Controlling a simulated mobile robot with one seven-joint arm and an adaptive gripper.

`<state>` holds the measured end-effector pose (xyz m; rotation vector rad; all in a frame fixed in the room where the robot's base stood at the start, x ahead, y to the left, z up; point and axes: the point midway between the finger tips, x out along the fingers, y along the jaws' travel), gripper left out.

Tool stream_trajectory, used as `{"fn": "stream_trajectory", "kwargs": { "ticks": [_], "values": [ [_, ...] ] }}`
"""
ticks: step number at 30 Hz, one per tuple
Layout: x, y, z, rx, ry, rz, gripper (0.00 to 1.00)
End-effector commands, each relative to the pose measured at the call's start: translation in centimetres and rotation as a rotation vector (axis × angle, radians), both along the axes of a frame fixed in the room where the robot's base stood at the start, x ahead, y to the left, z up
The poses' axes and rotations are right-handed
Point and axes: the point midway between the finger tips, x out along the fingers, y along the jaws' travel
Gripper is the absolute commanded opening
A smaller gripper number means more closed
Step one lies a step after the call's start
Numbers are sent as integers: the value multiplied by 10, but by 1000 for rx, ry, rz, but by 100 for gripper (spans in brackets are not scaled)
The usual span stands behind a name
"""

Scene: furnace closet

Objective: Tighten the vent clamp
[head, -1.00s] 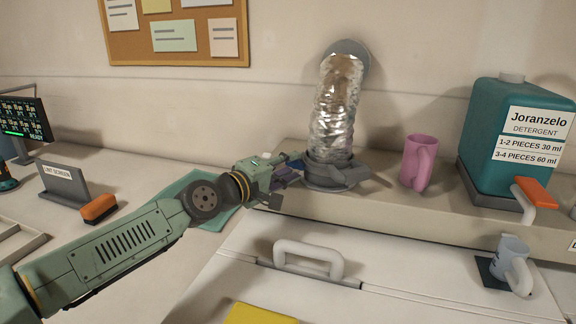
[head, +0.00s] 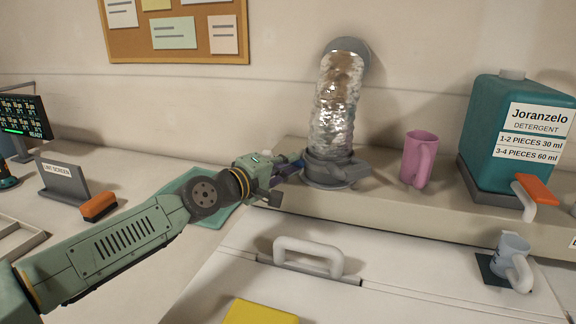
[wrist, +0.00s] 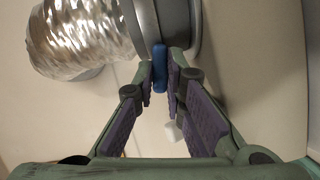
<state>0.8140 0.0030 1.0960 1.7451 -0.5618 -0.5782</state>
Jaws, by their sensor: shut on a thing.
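The silver foil vent duct (head: 335,105) bends down from the wall collar to a grey clamp (head: 325,172) around its lower end on the ledge. In the wrist view the duct (wrist: 80,40) is at upper left, beside the grey clamp band (wrist: 145,22). A small blue tab (wrist: 160,62) shows at the clamp's edge, between my fingertips. My gripper (head: 291,167) is at the clamp's left side. In the wrist view my gripper (wrist: 163,75) is shut on the blue tab, its purple-padded fingers converging there. The far side of the clamp is hidden.
A pink mug (head: 415,160) and a teal detergent jug (head: 505,135) stand right of the duct on the ledge (head: 390,200). A white handle (head: 308,252) rises from the lid in front. An orange-topped brush (head: 98,207) lies at left.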

Motion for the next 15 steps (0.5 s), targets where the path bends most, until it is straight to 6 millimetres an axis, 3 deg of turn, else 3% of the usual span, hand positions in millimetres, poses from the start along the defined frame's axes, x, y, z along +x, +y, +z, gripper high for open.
{"fn": "stream_trajectory", "kwargs": {
  "ticks": [15],
  "values": [
    [0,-1,-6,316,-106,3,0]
  ]
}}
